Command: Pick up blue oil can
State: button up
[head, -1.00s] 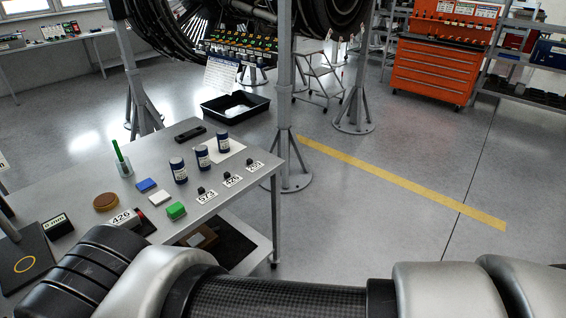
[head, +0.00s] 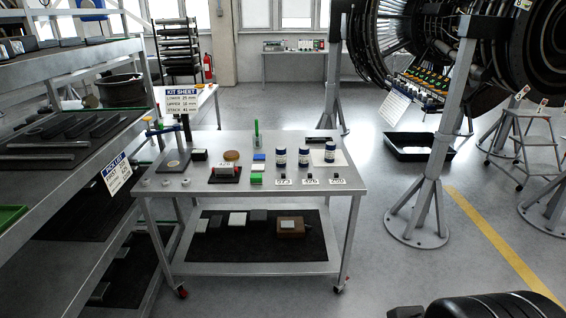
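A white sheet (head: 341,158) lies by the right can. Small black items and numbered cards (head: 283,182) are in front of the cans. I cannot tell from their look which one is an oil can. My gripper is not in view; only dark parts of my arm show at the bottom right, well away from the cans.
A green pen in a holder (head: 257,138), coloured blocks (head: 257,168) and a brown disc (head: 232,156) share the cart top. Shelving (head: 75,160) stands close on the left. An engine stand leg (head: 433,170) and a black tray (head: 410,147) are right. Floor in front is clear.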

aim_at(330, 150)
jog(key=i+l, duration=0.1)
jog(key=l, duration=0.6)
jog(key=i+u, duration=0.1)
jog(key=i, duration=0.45)
jog(key=i+l, duration=0.1)
jog(key=i, duration=0.45)
jog(key=i+u, duration=0.15)
jog(key=i, duration=0.4)
jog(key=i+l, duration=0.2)
jog(key=i, duration=0.35)
jog(key=i+l+u, duration=0.15)
jog(key=i, duration=0.4)
